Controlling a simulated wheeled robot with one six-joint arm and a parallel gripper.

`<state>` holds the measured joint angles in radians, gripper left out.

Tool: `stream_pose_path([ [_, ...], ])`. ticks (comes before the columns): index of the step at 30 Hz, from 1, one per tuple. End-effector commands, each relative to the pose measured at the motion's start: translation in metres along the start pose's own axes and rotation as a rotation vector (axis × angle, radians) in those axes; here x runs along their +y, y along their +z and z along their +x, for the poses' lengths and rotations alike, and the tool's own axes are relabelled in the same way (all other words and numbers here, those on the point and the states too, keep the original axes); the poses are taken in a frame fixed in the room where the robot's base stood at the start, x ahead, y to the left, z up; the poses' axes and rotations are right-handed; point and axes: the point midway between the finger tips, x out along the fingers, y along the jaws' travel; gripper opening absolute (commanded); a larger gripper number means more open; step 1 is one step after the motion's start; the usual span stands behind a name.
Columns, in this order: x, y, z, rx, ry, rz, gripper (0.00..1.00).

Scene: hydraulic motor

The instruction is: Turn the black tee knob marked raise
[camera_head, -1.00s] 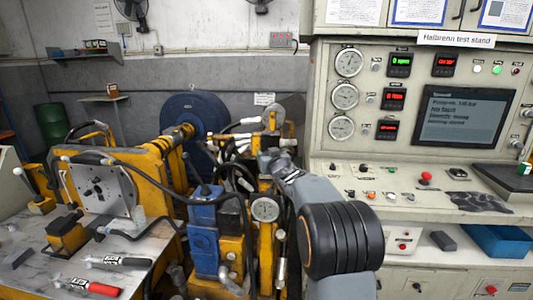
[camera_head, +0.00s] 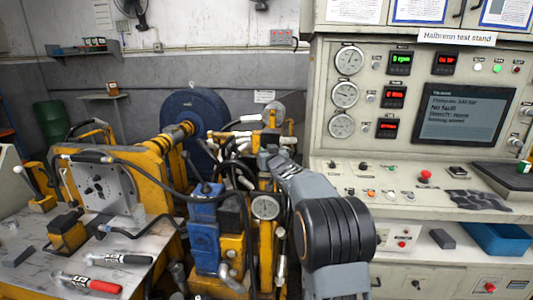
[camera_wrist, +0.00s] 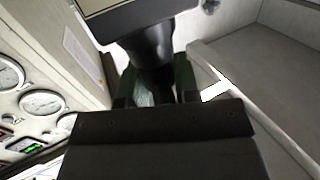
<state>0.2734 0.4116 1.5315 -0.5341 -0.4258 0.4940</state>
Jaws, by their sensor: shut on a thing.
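In the wrist view a black part with a wide bar and a rounded neck (camera_wrist: 150,45) sits between the fingers of my gripper (camera_wrist: 155,88). It looks like the black tee knob; no raise marking is readable on it. My gripper is shut on it, and the dark gripper body hides the lower part of the grasp. In the head view my grey arm reaches in to the yellow and blue hydraulic machine (camera_head: 203,235). The fingers and the knob are too small and covered to make out there.
A round gauge (camera_head: 265,207) and several hoses stand close to the left of my arm. The test stand console (camera_head: 335,168) with knobs and buttons is to the right.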

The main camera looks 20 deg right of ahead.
Motion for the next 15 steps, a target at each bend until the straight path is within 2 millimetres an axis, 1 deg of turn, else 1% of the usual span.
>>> stream_pose_path([
  [7,0.0015,-0.0064,0.0003,0.0,-0.027,-0.001,0.06],
  [15,0.0003,-0.0012,-0.0001,0.001,-0.067,0.0,0.06],
])
